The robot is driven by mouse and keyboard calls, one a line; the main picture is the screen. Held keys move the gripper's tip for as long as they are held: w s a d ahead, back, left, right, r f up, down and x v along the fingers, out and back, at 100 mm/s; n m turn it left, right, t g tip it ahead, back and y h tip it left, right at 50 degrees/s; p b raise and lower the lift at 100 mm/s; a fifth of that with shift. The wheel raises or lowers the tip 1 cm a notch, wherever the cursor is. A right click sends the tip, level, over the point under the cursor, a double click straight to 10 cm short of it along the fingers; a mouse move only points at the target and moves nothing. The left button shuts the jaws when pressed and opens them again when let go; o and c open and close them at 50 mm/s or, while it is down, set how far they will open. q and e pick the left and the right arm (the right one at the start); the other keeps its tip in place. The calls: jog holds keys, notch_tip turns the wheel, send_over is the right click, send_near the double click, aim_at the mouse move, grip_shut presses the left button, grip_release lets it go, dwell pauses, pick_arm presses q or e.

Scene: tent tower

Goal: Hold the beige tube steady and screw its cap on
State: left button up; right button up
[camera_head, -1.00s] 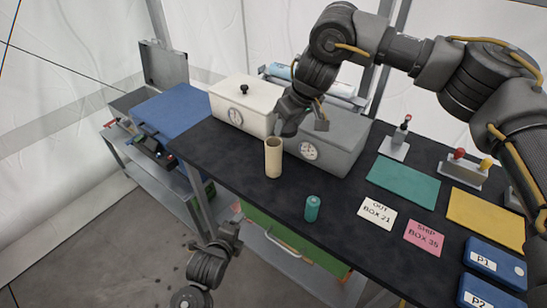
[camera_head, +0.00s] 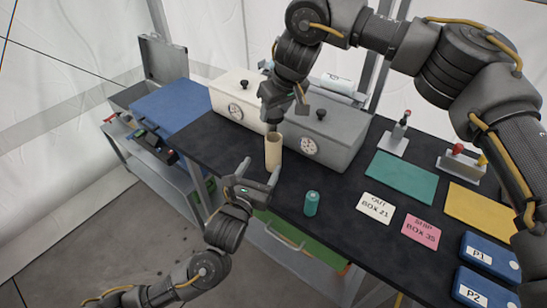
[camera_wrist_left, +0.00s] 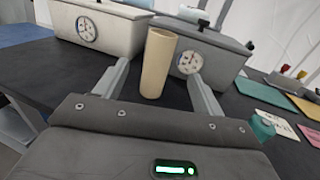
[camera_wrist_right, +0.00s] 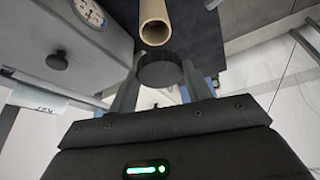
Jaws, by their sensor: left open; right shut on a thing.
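The beige tube (camera_head: 273,152) stands upright and open-topped on the dark bench, in front of the lidded boxes. My left gripper (camera_head: 261,166) is open and empty at the bench's front edge, close to the tube. In the left wrist view the tube (camera_wrist_left: 157,66) appears between the spread fingers, untouched as far as I can tell. My right gripper (camera_head: 287,117) is above the tube. In the right wrist view it is shut on a dark round cap (camera_wrist_right: 160,71), and the tube's open mouth (camera_wrist_right: 155,33) appears just beyond the cap, apart from it.
A teal canister (camera_head: 312,203) stands right of the tube near the front edge. A white box (camera_head: 237,96) and a grey box (camera_head: 335,139), both with dials, stand close behind. Green (camera_head: 402,177) and yellow (camera_head: 480,208) mats and cards lie to the right.

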pick_arm(q)
jog(key=shift+w, duration=0.15)
jog(key=x, duration=1.1)
jog(key=shift+w+d, duration=0.2)
jog(key=shift+w, duration=0.15)
jog(key=shift+c, duration=0.4)
jog(key=c, duration=1.4)
pick_arm(e)
send_over(276, 133)
jog(key=s, duration=0.3)
jog(key=shift+w+f, duration=0.1)
jog(key=shift+f, duration=2.4)
jog(key=shift+f, duration=0.1)
jog(key=shift+f, duration=0.8)
pick_arm(q)
grip_shut()
pick_arm(e)
jog(key=shift+f, duration=0.55)
